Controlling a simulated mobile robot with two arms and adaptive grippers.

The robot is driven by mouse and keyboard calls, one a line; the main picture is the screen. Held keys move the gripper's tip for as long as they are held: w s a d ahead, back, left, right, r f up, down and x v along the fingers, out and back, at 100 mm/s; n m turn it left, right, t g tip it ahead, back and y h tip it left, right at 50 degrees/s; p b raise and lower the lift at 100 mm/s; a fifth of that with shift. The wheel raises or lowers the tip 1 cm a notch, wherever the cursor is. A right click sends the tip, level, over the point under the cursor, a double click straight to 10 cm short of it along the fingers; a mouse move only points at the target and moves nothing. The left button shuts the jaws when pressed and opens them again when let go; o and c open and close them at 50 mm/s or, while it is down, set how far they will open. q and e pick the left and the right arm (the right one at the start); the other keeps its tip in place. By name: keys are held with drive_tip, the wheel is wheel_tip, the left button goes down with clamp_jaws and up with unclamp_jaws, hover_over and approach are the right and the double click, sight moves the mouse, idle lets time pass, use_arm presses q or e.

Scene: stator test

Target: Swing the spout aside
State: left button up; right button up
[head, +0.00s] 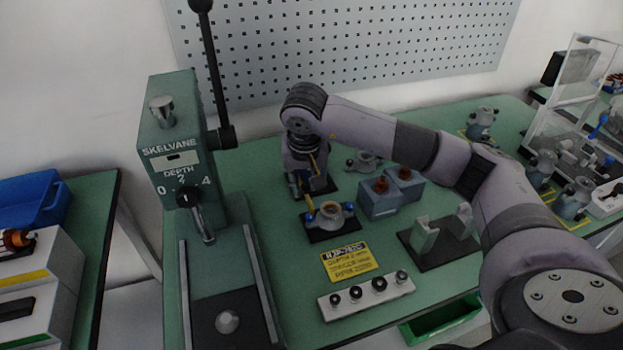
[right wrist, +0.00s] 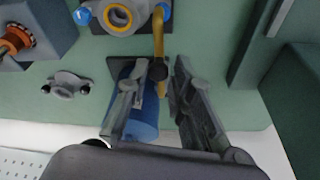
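The yellow spout (right wrist: 158,40) runs from beside a round grey fitting with a yellow ring (right wrist: 118,16) down between my right gripper's fingertips (right wrist: 160,66) in the right wrist view. A dark knob sits on the spout there. The fingers stand apart on either side of it; I cannot tell whether either touches. My left gripper is not in view.
Blue boxes with red-brown tops (head: 379,202) stand close on the right. A yellow label plate (head: 350,262) and a white strip with dark knobs (head: 367,296) lie in front. A perforated panel (head: 345,45) is behind.

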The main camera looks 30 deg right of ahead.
drive_tip(key=w+a, duration=0.5)
drive_tip(key=shift+b, duration=0.45)
idle(0.6)
drive_tip(key=shift+d, duration=0.1)
drive_tip(key=shift+o, duration=0.3)
drive_tip(key=shift+s, duration=0.1)
drive_tip(key=shift+o, duration=0.7)
